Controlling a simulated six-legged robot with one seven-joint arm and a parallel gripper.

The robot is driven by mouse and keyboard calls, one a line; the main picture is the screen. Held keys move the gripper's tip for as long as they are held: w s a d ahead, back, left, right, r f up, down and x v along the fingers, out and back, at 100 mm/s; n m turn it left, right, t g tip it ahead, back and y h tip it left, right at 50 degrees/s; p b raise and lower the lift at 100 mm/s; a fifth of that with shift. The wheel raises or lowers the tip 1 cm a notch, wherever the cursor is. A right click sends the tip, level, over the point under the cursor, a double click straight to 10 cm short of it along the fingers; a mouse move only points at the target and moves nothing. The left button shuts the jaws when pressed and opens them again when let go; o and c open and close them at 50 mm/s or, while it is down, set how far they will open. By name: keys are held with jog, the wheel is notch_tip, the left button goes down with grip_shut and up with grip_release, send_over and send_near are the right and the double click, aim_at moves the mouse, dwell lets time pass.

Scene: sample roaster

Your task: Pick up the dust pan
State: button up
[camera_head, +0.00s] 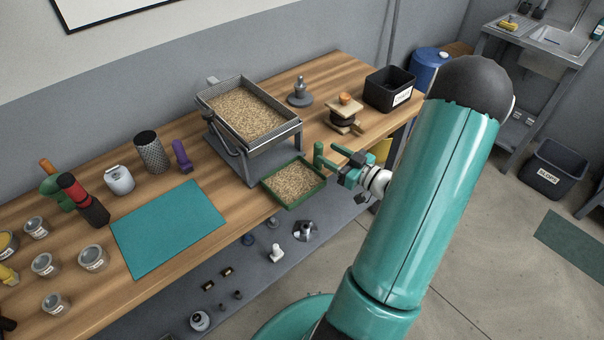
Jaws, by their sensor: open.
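The dust pan appears to be the shallow green pan (267,188) full of tan grains, at the front edge of the wooden bench below the wire-mesh tray. A dark green upright grip (318,152) stands at its right corner; whether it is joined to the pan is too small to tell. My gripper (331,157) is at the right of this grip, its two green fingers spread and pointing left towards it. The fingertips are close to the grip; I cannot tell if they touch it. My gripper holds nothing that I can see.
A metal stand with a mesh tray (268,138) of grains rises just behind the pan. A wooden-handled press (344,116) and black bin (388,90) stand to the right. A teal mat (165,230) lies left. A lower shelf (250,275) holds small items.

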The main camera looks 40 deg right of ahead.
aim_at(322, 151)
jog(key=w, duration=0.2)
jog(key=w+a, duration=0.1)
jog(key=w, duration=0.2)
jog(key=shift+f, duration=0.2)
grip_shut()
